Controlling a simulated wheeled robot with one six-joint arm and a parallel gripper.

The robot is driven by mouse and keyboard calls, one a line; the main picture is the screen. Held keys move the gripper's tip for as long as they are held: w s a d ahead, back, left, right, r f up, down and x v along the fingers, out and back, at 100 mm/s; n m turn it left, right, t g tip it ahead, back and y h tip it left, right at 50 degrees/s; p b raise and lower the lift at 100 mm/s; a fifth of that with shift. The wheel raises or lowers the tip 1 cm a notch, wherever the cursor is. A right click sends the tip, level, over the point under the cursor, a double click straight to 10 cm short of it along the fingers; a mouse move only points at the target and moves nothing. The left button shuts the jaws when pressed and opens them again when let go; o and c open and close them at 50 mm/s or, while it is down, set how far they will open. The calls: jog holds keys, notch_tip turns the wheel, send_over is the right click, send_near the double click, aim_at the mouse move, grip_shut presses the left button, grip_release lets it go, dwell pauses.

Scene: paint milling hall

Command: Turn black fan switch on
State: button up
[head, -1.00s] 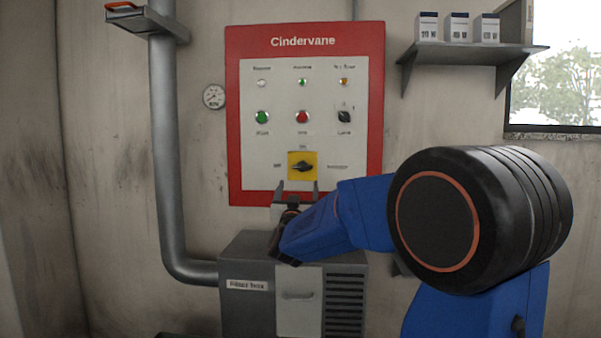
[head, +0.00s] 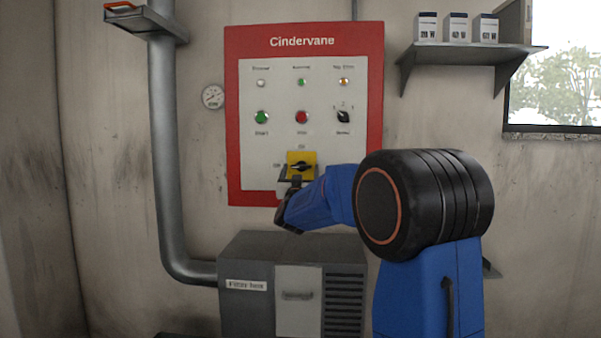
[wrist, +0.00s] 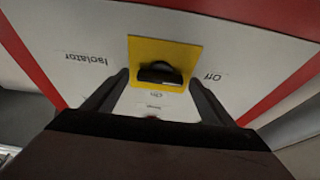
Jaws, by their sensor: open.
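A black rotary switch handle (head: 302,167) sits on a yellow square plate (head: 309,156) low on the Cindervane panel. Its handle lies level, in line with the Off label at left; On is above. The wrist view shows the handle (wrist: 160,74) and yellow plate (wrist: 180,48) upside down, with Off at right and Isolator at left. My gripper (head: 298,178) is open just below and in front of the plate.
A second black selector (head: 344,116), its label blurred, is higher right on the panel, beside red (head: 302,117) and green (head: 261,117) buttons. A grey filter box (head: 250,262) stands below. A pipe (head: 166,150) runs at left; a shelf (head: 465,54) juts out at right.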

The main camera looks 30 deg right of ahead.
jog(key=c, duration=1.1)
jog(key=shift+o, duration=0.2)
jog(key=shift+m, duration=0.5)
jog(key=m+g+h, duration=0.1)
jog(key=m, duration=0.1)
jog(key=m+h, duration=0.1)
jog(key=m, duration=0.1)
jog(key=shift+w+a+g, duration=0.1)
jog(key=shift+a+g, duration=0.1)
jog(key=shift+g, duration=0.2)
jog(key=m+g, duration=0.1)
jog(key=m, duration=0.2)
jog(key=m+g+h, duration=0.1)
jog(key=m+g, duration=0.1)
jog(key=m, duration=0.2)
jog(key=shift+w+a+r+m+h, duration=0.1)
jog(key=shift+a+r+m+h, duration=0.05)
jog(key=shift+m+h, duration=0.15)
jog(key=m+g, duration=0.2)
jog(key=m, duration=0.3)
jog(key=shift+r, duration=0.15)
jog(key=m+g, duration=0.1)
jog(key=m, duration=0.1)
jog(key=m+y, duration=0.1)
jog(key=m, duration=0.1)
jog(key=shift+r+m+g, duration=0.1)
jog(key=shift+m+g, duration=0.2)
jog(key=shift+g, duration=0.1)
jog(key=shift+m, duration=0.3)
